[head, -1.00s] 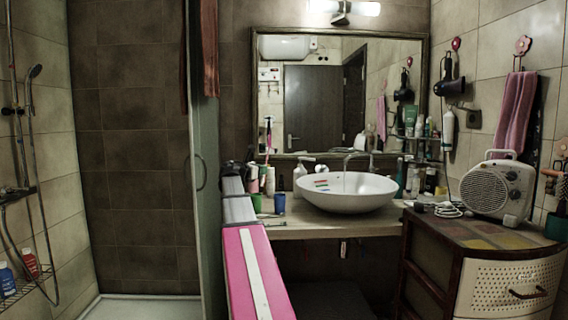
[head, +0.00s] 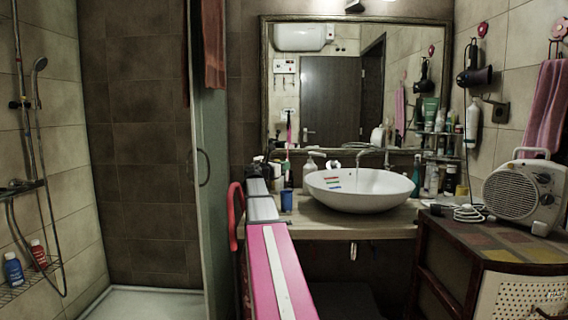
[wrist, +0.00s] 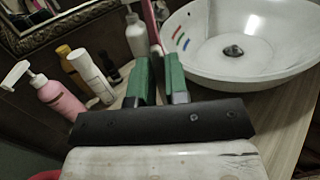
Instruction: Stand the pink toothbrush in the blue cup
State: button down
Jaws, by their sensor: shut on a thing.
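The blue cup (head: 286,201) stands on the counter left of the white basin in the head view. It does not show in the wrist view. The pink toothbrush (head: 289,130) stands about upright in front of the mirror's lower left part. In the wrist view the toothbrush (wrist: 151,22) rises from between the green fingers of my gripper (wrist: 157,58), which is shut on it. My arm partly hides the gripper in the head view. The toothbrush's lower end is hidden, so I cannot tell its height over the cup.
The white basin (head: 360,187) is right of the cup, with coloured stripes inside. A pink pump bottle (wrist: 58,96), a white tube (wrist: 92,76) and other bottles stand left of my fingers in the wrist view. A heater (head: 524,194) sits on the right cabinet.

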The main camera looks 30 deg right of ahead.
notch_tip(320, 180, down, 10)
jog(key=shift+r, duration=0.2)
dwell(0.9)
jog(key=c, duration=1.1)
grip_release()
jog(key=shift+o, duration=0.2)
jog(key=r+v, duration=0.1)
jog(key=v, duration=0.9)
jog(key=shift+s+a+f, duration=0.2)
jog(key=shift+a+f, duration=0.2)
jog(key=shift+f, duration=0.1)
